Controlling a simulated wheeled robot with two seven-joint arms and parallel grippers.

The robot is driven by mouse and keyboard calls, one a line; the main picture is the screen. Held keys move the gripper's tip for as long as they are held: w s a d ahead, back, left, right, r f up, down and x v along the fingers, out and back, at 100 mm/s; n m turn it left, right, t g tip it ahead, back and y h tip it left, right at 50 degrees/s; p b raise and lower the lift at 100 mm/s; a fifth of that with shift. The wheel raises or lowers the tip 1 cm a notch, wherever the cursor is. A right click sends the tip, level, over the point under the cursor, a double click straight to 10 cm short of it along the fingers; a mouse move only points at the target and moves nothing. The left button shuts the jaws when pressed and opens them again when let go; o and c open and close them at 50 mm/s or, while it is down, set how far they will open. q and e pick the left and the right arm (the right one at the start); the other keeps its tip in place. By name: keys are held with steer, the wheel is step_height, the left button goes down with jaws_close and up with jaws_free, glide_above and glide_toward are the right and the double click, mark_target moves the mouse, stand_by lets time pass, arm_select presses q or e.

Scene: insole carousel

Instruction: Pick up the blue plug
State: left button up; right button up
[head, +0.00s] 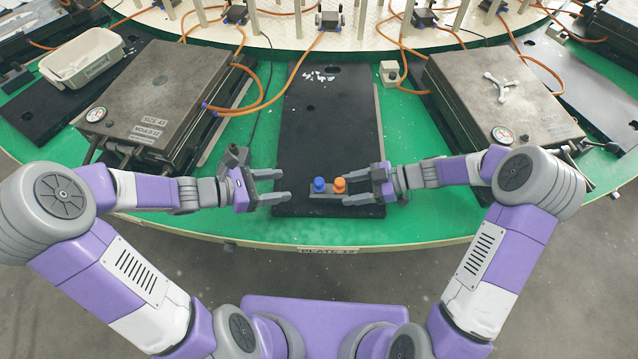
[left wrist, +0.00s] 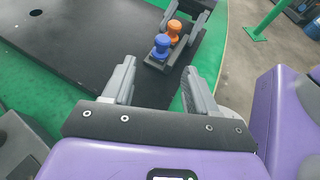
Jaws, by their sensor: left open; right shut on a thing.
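The blue plug (head: 319,185) stands upright on a small grey holder (head: 322,195); it also shows in the left wrist view (left wrist: 161,46). The orange plug (head: 340,186) stands right beside it, on the side of my right gripper (head: 346,186). My right gripper is shut on the grey holder, its fingers reaching along it near the orange plug; the exact contact is partly hidden. My left gripper (head: 286,186) is open and empty, a short way left of the blue plug, with its fingers pointing towards it. In the left wrist view the plugs lie beyond its fingertips (left wrist: 158,75).
A black plate (head: 330,130) with white scraps at its far end lies under the holder on the green carousel (head: 230,221). Grey mould boxes (head: 160,95) and (head: 500,95) flank it. A pale bin (head: 84,62) stands far left. Orange hoses cross behind.

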mark_target(315, 182)
arm_select(q)
steer(key=x, duration=0.5)
steer(key=shift+s+x, duration=0.2)
steer(key=shift+x, duration=2.45)
steer(key=shift+d+r, duration=0.1)
steer(key=shift+r, duration=0.05)
jaws_close()
